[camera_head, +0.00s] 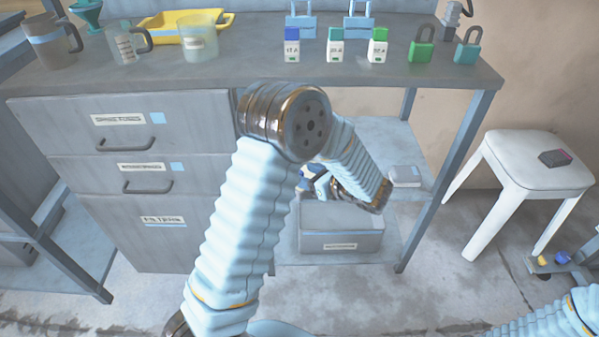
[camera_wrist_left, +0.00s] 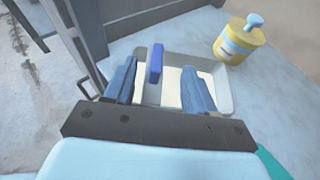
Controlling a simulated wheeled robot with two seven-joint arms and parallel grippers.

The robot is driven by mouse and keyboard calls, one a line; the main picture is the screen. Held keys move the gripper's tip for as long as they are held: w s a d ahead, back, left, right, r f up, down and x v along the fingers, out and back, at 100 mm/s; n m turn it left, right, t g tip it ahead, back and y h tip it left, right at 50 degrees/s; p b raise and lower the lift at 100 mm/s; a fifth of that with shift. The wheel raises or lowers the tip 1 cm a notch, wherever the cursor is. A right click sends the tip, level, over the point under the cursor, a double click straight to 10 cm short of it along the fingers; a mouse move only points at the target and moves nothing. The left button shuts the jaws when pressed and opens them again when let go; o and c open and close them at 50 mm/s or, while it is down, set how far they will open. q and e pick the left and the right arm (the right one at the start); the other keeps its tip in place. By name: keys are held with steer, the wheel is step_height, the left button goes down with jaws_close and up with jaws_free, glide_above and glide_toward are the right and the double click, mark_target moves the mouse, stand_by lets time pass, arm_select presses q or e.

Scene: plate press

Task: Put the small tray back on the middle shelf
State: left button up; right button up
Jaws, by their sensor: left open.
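The small tray (camera_wrist_left: 224,103) is a shallow pale tray with a whitish inside. In the left wrist view it rests on a light blue-grey shelf (camera_wrist_left: 284,100). A blue upright piece (camera_wrist_left: 155,62) stands at the tray; I cannot tell whether it is fixed to it. My left gripper (camera_wrist_left: 157,85) is open, its two blue fingers over the tray on either side of the blue piece. In the head view my left gripper (camera_head: 314,184) is under the table, partly hidden by my arm, and the tray cannot be made out. My right gripper is not in view.
A yellow jar with a blue top (camera_wrist_left: 238,40) stands close beside the tray. A whitish box (camera_head: 405,175) is on the shelf (camera_head: 385,135); a grey labelled box (camera_head: 340,243) is below. Drawers (camera_head: 140,135) bound the left, a table leg (camera_head: 450,180) the right.

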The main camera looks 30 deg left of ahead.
arm_select(q)
steer(key=v, duration=0.8)
steer(key=s+d+f+n+h, duration=0.3)
steer(key=s+f+n+h, duration=0.2)
steer(key=f, duration=0.4)
steer(key=s+d+f+n+g+h, duration=0.1)
steer(key=s+d+f+n+h, duration=0.3)
steer(key=f+n, duration=0.5)
steer(key=s+d+f+n+g+h, duration=0.1)
steer(key=s+d+f+n+h, duration=0.3)
steer(key=s+f+n+h, duration=0.4)
steer(key=shift+s+d+f, duration=0.25)
steer(key=shift+s+f, duration=0.55)
steer(key=shift+f, duration=0.2)
